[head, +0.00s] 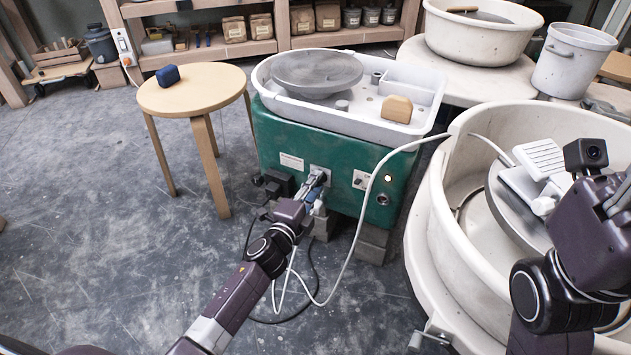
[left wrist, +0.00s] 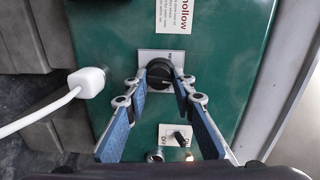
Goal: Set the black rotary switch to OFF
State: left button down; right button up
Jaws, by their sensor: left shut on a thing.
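The black rotary switch (left wrist: 159,72) sits on a pale plate on the green side of the pottery wheel (head: 335,150). My left gripper (head: 318,180) reaches it from the front. In the left wrist view my left gripper (left wrist: 168,72) has one finger on each side of the knob, shut on it. The knob's setting cannot be read for certain. In the head view the gripper mostly hides the knob. My right arm stands at the right edge over the big white tub (head: 437,215); its fingertips are not clear.
A small toggle switch (left wrist: 178,137) and a lit lamp (head: 388,178) are on the same panel. A white plug (left wrist: 88,82) with a cable lies close by. A ridged white pedal (head: 540,158) rests in the tub. A round stool (head: 195,90) stands at left; the floor there is clear.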

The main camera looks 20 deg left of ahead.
pick_arm(q)
jog(key=shift+n, duration=0.5)
jog(key=shift+p, duration=0.3)
jog(key=c, duration=1.6)
grip_release()
jog(key=s, duration=0.4)
jog(key=s+a, duration=0.1)
jog(key=s, duration=0.7)
jog(key=shift+a+r, duration=0.3)
jog(key=shift+r, duration=0.1)
